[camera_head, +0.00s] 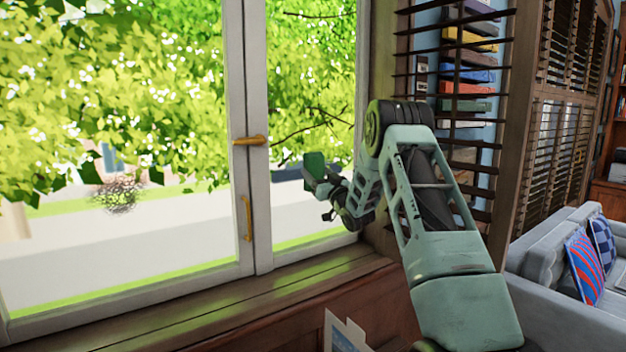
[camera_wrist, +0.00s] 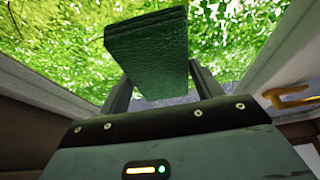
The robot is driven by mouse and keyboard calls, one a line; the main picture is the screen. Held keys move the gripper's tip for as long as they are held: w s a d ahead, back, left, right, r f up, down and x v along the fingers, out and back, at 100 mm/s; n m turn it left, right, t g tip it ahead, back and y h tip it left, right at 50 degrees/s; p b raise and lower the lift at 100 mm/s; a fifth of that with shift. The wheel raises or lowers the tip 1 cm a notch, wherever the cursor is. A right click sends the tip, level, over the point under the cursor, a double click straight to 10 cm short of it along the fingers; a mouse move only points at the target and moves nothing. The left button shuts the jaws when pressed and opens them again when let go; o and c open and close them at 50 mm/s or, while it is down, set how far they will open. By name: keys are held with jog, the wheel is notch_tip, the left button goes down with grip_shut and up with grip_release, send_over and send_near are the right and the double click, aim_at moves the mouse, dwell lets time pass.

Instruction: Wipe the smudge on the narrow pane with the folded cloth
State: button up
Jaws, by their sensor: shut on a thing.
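The folded cloth (camera_head: 314,164) is dark green and thick. My gripper (camera_head: 326,186) is shut on it and holds it up in front of the narrow right pane (camera_head: 312,70). In the wrist view the cloth (camera_wrist: 148,52) stands out between the two fingers of my gripper (camera_wrist: 160,88). I cannot tell whether the cloth touches the glass. A dark, scribbled smudge (camera_head: 118,193) shows on the wide left pane (camera_head: 150,235), well left of the cloth. I see no clear smudge on the narrow pane; my arm and the cloth cover part of it.
A white window frame post (camera_head: 247,190) with a brass latch (camera_head: 250,141) and handle (camera_head: 247,218) separates the panes. A wooden sill (camera_head: 200,300) runs below. Dark slatted blinds (camera_head: 470,84) stand right of the window. A grey sofa (camera_head: 548,255) with cushions is at the far right.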

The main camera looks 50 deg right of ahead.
aim_at(301, 159)
jog(key=d, duration=0.1)
jog(key=d+b, duration=0.2)
jog(key=shift+s+d, duration=0.35)
jog(key=shift+d, duration=0.05)
jog(key=shift+b, duration=0.4)
jog(key=shift+w+a+b, duration=0.2)
jog(key=shift+a+b, duration=0.2)
jog(key=shift+a, duration=0.25)
jog(key=shift+w+a+b, duration=0.2)
jog(key=shift+a+b, duration=0.2)
jog(key=shift+a, duration=0.3)
jog(key=shift+w+a+b, duration=0.2)
jog(key=shift+a+b, duration=0.2)
jog(key=shift+a, duration=0.25)
jog(key=shift+w+a+r+b, duration=0.15)
jog(key=shift+a+r+b, duration=0.35)
jog(key=shift+a+r, duration=0.35)
jog(key=shift+w+a+r+b, duration=0.1)
jog(key=shift+a+r+b, duration=0.35)
jog(key=shift+a+r, duration=0.4)
jog(key=s+d+b, duration=0.1)
jog(key=d, duration=0.6)
jog(key=shift+s+d+f+b, duration=0.2)
jog(key=shift+s+f+b, duration=0.05)
jog(key=shift+s+b, duration=0.1)
